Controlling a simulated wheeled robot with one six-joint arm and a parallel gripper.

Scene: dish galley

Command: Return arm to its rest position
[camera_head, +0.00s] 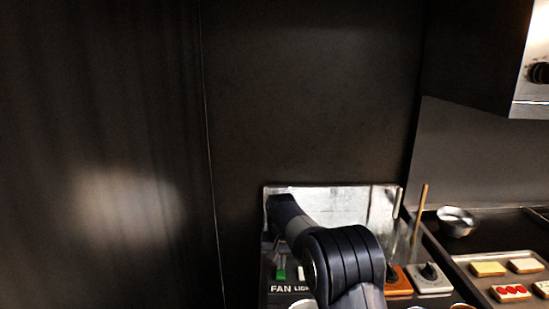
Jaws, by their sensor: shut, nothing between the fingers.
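My arm rises from the bottom edge of the head view, right of centre. Its thick dark ribbed joint stands in front of a control panel (267,260), and a grey and dark link reaches from it up and to the left. No fingers of my gripper can be made out. My arm hides much of the panel's middle.
The panel shows a green switch (281,272) and the label "FAN". A grey block with a dark knob (431,275) and an orange block (399,283) lie right of my arm. Further right are a metal bowl (457,222) and a tray (470,284) of topped bread slices.

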